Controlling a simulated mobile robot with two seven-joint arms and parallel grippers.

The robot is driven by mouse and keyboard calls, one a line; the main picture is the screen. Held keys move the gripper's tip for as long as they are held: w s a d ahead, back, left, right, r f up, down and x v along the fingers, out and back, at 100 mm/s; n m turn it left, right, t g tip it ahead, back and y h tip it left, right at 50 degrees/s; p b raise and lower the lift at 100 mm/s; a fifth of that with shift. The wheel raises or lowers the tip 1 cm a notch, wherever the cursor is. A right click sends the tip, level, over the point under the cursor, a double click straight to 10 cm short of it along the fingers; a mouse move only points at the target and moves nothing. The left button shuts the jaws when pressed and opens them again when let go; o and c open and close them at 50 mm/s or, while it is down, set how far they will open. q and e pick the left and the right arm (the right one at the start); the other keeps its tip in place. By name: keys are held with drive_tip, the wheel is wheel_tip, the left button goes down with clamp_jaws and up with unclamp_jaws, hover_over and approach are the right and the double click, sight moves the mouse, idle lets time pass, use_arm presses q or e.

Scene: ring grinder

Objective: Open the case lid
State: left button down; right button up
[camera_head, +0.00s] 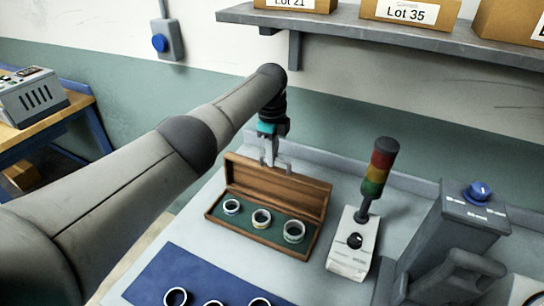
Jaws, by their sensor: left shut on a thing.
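The wooden case (222,216) stands on the grey bench, with green lining and three metal rings inside. Its lid (300,193) is raised at the back edge, roughly upright, and the inside of the case shows. My left gripper (272,162) reaches in from the left and points down at the lid's top edge. The lid partly hides the fingertips. My right gripper is not in view.
A signal tower (378,170) on a white base box (350,255) stands close right of the case. A grey machine (455,235) is further right. A blue mat (205,272) with several rings lies in front. A shelf (400,32) with boxes hangs above.

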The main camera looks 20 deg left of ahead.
use_arm(q)
drive_tip(key=shift+s+f, duration=0.25)
drive_tip(key=shift+f, duration=0.1)
drive_tip(key=c, duration=1.2)
unclamp_jaws()
drive_tip(key=o, duration=0.3)
drive_tip(key=shift+w+r, duration=0.15)
drive_tip(key=shift+r, duration=0.05)
